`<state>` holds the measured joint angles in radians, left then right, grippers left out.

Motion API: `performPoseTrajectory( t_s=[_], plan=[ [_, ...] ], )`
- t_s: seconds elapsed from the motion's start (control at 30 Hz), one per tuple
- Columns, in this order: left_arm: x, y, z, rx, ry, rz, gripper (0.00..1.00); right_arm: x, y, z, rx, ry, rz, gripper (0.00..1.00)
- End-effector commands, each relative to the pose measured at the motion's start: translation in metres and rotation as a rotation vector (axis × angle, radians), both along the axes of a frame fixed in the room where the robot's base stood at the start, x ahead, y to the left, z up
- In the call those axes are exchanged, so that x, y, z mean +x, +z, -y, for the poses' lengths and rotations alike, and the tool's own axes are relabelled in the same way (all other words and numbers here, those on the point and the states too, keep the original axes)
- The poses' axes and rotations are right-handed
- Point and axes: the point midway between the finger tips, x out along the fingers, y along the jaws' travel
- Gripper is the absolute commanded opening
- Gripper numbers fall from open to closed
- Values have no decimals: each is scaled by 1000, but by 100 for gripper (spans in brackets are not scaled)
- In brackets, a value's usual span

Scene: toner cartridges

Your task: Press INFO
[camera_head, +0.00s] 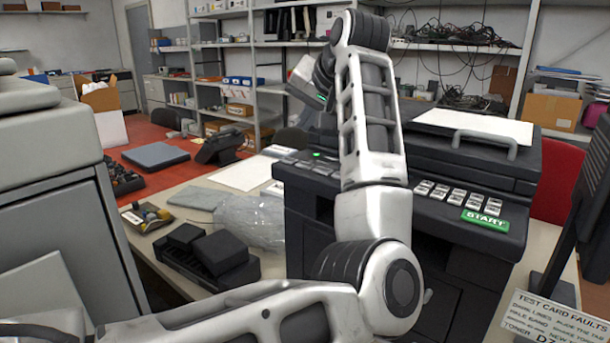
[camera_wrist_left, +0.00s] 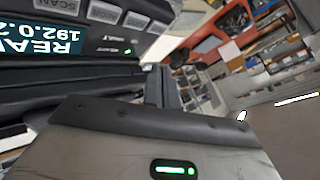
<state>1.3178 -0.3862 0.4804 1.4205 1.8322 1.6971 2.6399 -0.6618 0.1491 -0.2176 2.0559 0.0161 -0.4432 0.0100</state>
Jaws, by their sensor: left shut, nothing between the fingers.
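The black printer (camera_head: 460,235) stands on the table, with a control panel along its front top edge. No INFO label is readable in either view. In the left wrist view, the panel shows upside down: a lit screen (camera_wrist_left: 40,38), a SCAN key (camera_wrist_left: 60,5) and several grey keys (camera_wrist_left: 134,20) beside it. In the head view, a green START key (camera_head: 485,220) and a pale keypad (camera_head: 455,194) are on the panel's right. My left gripper (camera_head: 306,84) is shut and empty, above and behind the panel's left part. Its fingertips are not clear. My right gripper is out of view.
My left arm covers the panel's middle in the head view. Black cartridges (camera_head: 218,250) and a clear plastic bag (camera_head: 250,220) lie left of the printer. A dark monitor edge and a test card sign (camera_head: 555,325) are at the right. Shelves (camera_head: 225,75) stand behind.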

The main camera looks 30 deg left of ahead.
Motion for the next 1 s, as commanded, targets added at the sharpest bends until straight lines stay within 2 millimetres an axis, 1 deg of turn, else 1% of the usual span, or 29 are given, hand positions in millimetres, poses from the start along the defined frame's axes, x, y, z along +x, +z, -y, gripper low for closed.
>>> performPoseTrajectory(
  t_s=[0.03, 0.1, 0.33, 0.5, 1.0],
  plan=[
    [0, -15, -1, 0, 2, -2, 0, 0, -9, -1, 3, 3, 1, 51],
    [0, -24, -1, 0, 2, -1, 0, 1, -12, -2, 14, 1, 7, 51],
    [0, -45, 0, -2, 0, 1, 0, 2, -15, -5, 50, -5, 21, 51],
    [0, -50, 0, -2, 1, 1, 0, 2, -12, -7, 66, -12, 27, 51],
    [0, -49, 0, -1, 0, 1, 0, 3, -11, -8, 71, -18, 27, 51]
  ],
)
